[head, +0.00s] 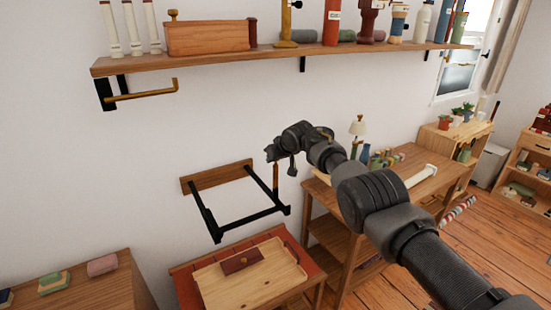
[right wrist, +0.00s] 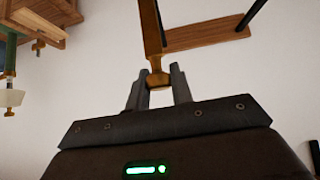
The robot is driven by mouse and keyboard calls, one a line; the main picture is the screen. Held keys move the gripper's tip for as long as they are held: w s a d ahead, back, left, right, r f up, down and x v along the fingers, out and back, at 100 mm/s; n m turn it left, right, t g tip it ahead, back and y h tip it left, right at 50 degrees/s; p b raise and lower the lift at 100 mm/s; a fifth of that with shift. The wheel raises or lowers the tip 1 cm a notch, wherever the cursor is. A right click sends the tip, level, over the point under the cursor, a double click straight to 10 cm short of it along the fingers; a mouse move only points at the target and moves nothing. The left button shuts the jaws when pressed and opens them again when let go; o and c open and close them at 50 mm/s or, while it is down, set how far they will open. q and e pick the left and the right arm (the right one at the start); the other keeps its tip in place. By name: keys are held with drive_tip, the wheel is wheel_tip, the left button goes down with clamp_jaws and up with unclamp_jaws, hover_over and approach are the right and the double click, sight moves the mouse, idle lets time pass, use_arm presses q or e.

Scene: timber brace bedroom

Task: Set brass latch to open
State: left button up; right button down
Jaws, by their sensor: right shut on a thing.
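The brass latch (head: 275,179) is a slim brass-coloured bar. In the head view it stands nearly upright by the right side of a black wall frame (head: 248,221) with a wooden back board (head: 217,177). My right gripper (head: 273,154) is at its upper end. In the right wrist view the latch (right wrist: 151,28) runs up from a rounded end held between the fingertips of my right gripper (right wrist: 158,82), which is shut on it. The joint at its lower end is too small to make out. My left gripper is in neither view.
A shelf (head: 222,59) with bottles and a wooden box runs above; a brass rod (head: 145,94) with a bent end sits on a bracket under it. A table with a wooden tray (head: 250,285) stands below the frame. A wooden desk (head: 420,182) is to the right.

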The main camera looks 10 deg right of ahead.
drive_tip(key=shift+r, duration=0.15)
drive_tip(key=c, duration=1.6)
unclamp_jaws()
drive_tip(key=o, duration=0.3)
drive_tip(key=shift+w, duration=0.1)
drive_tip(key=shift+s+d+r+p, duration=0.3)
drive_tip(key=shift+r, duration=0.2)
drive_tip(key=b+v, duration=0.1)
drive_tip(key=v, duration=0.8)
drive_tip(key=shift+s+a+b, duration=0.1)
drive_tip(key=shift+s+b, duration=0.2)
drive_tip(key=shift+b, duration=0.05)
